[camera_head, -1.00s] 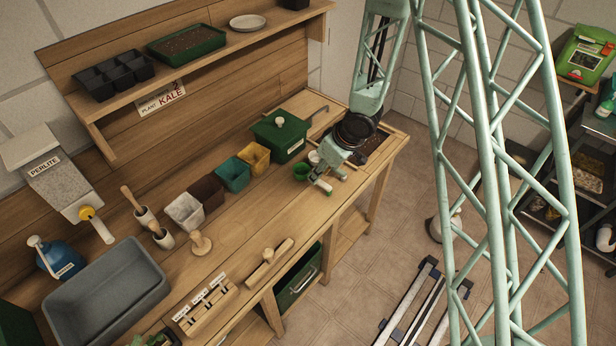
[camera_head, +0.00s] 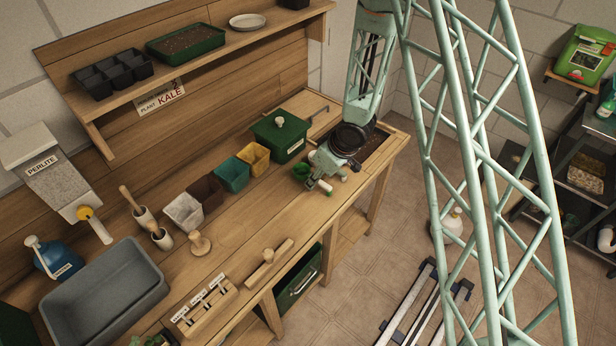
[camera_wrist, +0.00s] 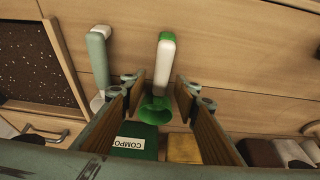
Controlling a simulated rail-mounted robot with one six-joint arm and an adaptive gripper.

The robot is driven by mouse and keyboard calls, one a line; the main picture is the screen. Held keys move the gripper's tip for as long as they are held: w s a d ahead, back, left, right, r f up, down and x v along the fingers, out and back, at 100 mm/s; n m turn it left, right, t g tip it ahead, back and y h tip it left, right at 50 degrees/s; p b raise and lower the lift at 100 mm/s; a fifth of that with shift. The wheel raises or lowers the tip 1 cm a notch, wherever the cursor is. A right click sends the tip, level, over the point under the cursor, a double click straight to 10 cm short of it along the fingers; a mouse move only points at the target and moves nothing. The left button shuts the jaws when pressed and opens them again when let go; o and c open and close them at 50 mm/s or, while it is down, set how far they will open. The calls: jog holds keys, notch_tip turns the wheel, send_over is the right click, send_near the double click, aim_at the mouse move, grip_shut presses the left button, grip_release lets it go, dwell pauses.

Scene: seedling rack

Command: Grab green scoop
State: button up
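The green scoop (camera_wrist: 166,62) lies on the bench. Its handle is white with a green end, and its green bowl (camera_wrist: 154,112) shows between my gripper's fingers in the wrist view. My gripper (camera_wrist: 158,88) is open, with a finger on each side of the bowl and nothing visibly clamped. I cannot tell how high the fingers are above the bench. In the head view the green scoop (camera_head: 300,171) is partly hidden by my gripper (camera_head: 312,168). A second scoop with a pale green handle (camera_wrist: 97,58) and whitish bowl lies to its left in the wrist view.
A green compost bin (camera_head: 280,137) stands close behind the scoops. Yellow (camera_head: 254,158), teal (camera_head: 232,174) and other pots line the bench to the left. A soil tray (camera_head: 378,146) is set in the bench's right end. The bench's front edge is near the scoop handles.

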jog(key=c, duration=0.9)
jog(key=shift+r, duration=0.15)
jog(key=shift+c, duration=0.2)
jog(key=shift+r+p, duration=0.6)
jog(key=shift+r, duration=1.1)
jog(key=shift+s+d+f+b, duration=0.1)
jog(key=shift+s+d+b, duration=0.15)
jog(key=shift+s, duration=0.35)
jog(key=shift+s+d+b, duration=0.1)
jog(key=shift+s+b, duration=0.25)
jog(key=shift+s, duration=0.25)
jog(key=s+d+b, duration=0.1)
jog(key=s, duration=0.3)
jog(key=s+d+r+b, duration=0.1)
jog(key=s, duration=0.3)
jog(key=s+d+b, duration=0.1)
jog(key=s, duration=0.3)
jog(key=shift+s+d+r+b, duration=0.1)
jog(key=shift+d+r+b, duration=0.05)
jog(key=shift+d+b, duration=0.15)
jog(key=shift+s+d+r, duration=0.1)
jog(key=shift+s, duration=0.3)
jog(key=shift+o, duration=0.7)
grip_shut()
